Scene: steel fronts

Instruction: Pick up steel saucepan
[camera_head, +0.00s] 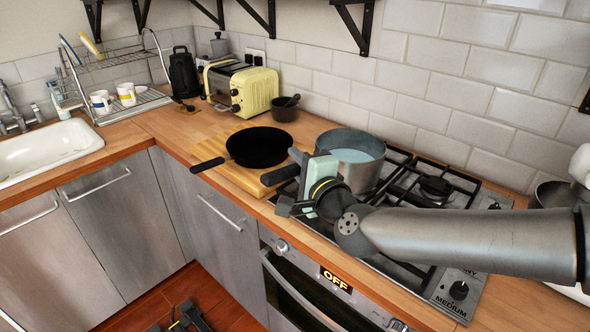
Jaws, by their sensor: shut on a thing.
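The steel saucepan (368,178) is at the left part of the hob, upright, with a pale bluish inside. Its dark handle (279,176) points left towards the counter's front edge. My gripper (291,180) is at the handle, left of the pan body, and is shut on the handle. My wrist hides the near side of the pan and part of the handle. I cannot tell whether the pan's base touches the hob.
A black frying pan (259,147) lies on a wooden board (217,147) just left of the handle. A yellow toaster (241,87) and a dark bowl (284,112) stand behind. The tiled wall (440,85) is close behind the hob (433,187).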

